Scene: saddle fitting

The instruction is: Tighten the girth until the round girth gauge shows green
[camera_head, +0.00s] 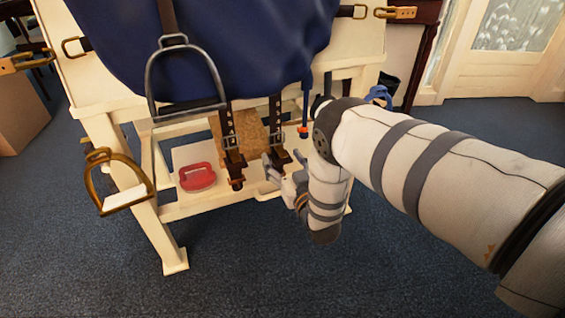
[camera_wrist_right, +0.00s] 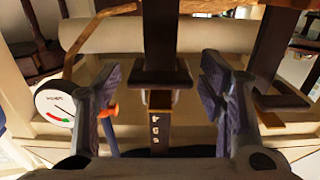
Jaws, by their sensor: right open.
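Two dark girth straps with buckles hang below the blue saddle pad, the left strap (camera_head: 231,150) and the right strap (camera_head: 277,125). My right gripper (camera_head: 272,172) is open at the lower end of the right strap. In the right wrist view, its fingers (camera_wrist_right: 163,98) stand apart on either side of a holed strap end (camera_wrist_right: 157,132), below a dark buckle (camera_wrist_right: 160,78); I see no grip on it. The round girth gauge (camera_wrist_right: 55,104) shows at the left of that view, white with red and green marks, partly covered by a finger. Its needle reading is unclear. My left gripper is not visible.
The cream stand (camera_head: 108,140) carries the pad (camera_head: 210,60). A steel stirrup (camera_head: 186,75) hangs in front, and a brass stirrup (camera_head: 118,180) hangs at left. A red-handled item (camera_head: 197,177) lies on the low shelf. A blue rod with an orange end (camera_head: 304,115) stands near the right strap.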

